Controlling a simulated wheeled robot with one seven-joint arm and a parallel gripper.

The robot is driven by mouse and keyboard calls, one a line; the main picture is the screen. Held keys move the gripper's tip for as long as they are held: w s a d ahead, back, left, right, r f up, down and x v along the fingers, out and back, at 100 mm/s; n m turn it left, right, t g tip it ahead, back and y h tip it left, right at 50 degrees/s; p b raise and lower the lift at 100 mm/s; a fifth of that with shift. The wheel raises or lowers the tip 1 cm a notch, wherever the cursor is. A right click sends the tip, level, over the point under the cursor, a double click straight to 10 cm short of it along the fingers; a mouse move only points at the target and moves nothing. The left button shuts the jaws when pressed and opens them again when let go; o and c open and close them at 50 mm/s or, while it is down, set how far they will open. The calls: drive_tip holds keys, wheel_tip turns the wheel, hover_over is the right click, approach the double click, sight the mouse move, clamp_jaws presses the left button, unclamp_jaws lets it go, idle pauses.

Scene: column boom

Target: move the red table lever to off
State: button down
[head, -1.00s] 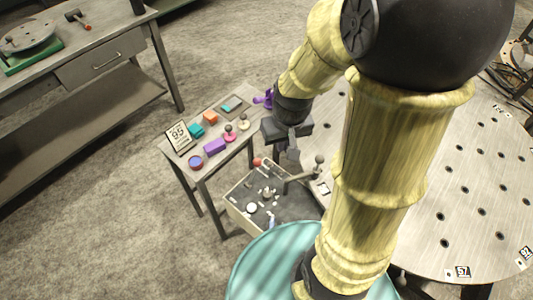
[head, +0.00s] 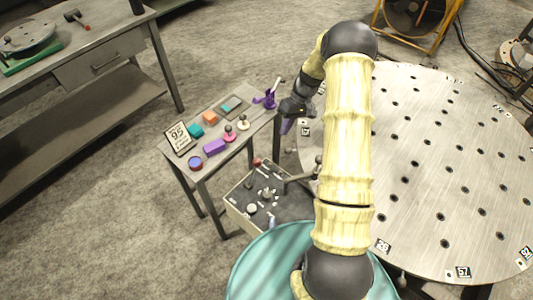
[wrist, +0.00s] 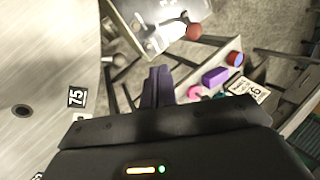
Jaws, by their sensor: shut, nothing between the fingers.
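The red ball knob of the lever (head: 257,162) shows in the head view at the far edge of a control box (head: 233,208) beside the round table. In the wrist view the red knob (wrist: 193,31) is at the upper middle, at the edge of the pale box. Its shaft is hard to make out. My gripper (head: 285,127) is above the gap between the side table and the round table, apart from the knob. In the wrist view my gripper's dark fingers (wrist: 157,88) are together and empty, with the knob beyond them, up and right.
A lever with a dark ball (head: 318,160) stands right of the box, near the round perforated table (head: 430,165). A narrow side table (head: 190,173) at the left holds several coloured blocks, a number card and a purple object (head: 268,98). Open floor lies further left.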

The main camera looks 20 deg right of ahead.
drive_tip(key=shift+s+f, duration=0.1)
drive_tip(key=s+a+f+p, duration=0.3)
drive_tip(key=a+f+p, duration=0.1)
drive_tip(key=a+f, duration=0.3)
drive_tip(key=shift+a+f, duration=0.35)
drive_tip(key=shift+f, duration=0.15)
drive_tip(key=shift+s+a+r, duration=0.1)
drive_tip(key=shift+a+r, duration=0.05)
drive_tip(key=shift+a, duration=0.05)
idle(0.4)
drive_tip(key=shift+s+a+r+h, duration=0.1)
drive_tip(key=shift+s+r+h, duration=0.1)
drive_tip(key=shift+h, duration=0.2)
drive_tip(key=shift+a, duration=0.1)
